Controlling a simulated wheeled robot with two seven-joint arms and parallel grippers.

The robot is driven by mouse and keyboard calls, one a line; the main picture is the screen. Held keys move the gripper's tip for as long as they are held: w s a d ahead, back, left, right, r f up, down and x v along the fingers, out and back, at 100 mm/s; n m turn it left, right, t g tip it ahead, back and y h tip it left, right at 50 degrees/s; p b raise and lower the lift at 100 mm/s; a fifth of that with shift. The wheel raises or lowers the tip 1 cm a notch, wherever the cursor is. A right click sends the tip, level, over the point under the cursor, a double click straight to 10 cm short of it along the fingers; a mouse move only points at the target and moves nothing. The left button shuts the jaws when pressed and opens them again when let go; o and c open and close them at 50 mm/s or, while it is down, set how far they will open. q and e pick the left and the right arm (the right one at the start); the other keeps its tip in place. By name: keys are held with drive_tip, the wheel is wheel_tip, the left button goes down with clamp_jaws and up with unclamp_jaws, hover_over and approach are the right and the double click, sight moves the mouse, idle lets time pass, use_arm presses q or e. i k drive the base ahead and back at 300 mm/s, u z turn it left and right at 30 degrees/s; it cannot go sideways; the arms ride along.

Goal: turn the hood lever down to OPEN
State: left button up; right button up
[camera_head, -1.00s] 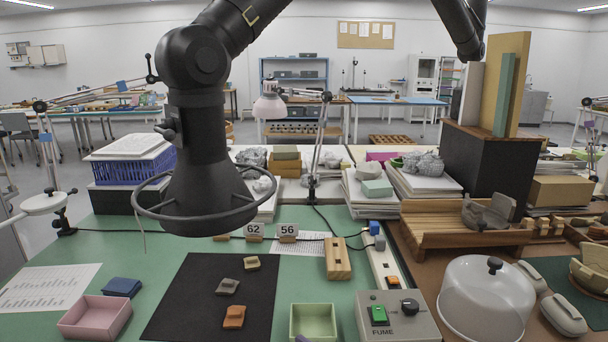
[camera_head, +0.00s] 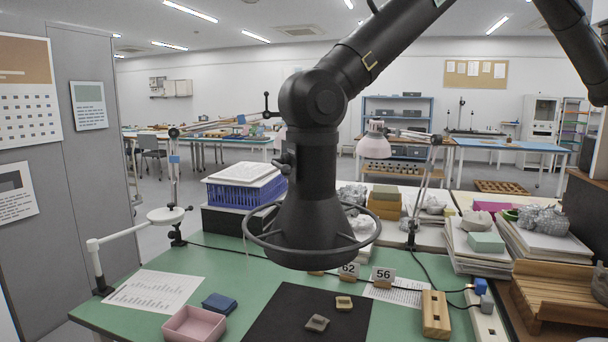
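The black fume hood (camera_head: 312,225) hangs in the middle of the head view, with a black ring around its lower rim. It hangs above the green table from a thick jointed black arm (camera_head: 385,45). A small black lever-like part (camera_head: 287,160) sticks out on the left side of the hood's neck. A black handle with a ball end (camera_head: 267,106) stands out left of the joint above. I cannot tell which of these is the lever, and no OPEN marking is readable. Neither of my grippers is in view.
A blue basket (camera_head: 245,193) stands behind the hood at left. A white-armed stand (camera_head: 165,215), a pink tray (camera_head: 194,325) and a dark blue block (camera_head: 219,303) are at the left. A lamp (camera_head: 374,145) stands behind at right. A grey partition (camera_head: 95,180) borders the left.

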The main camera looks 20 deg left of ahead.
sight(283, 162)
drive_tip(key=k, duration=0.5)
drive_tip(key=z, duration=1.45)
drive_tip(key=i, duration=1.15)
drive_tip(key=u, duration=2.65)
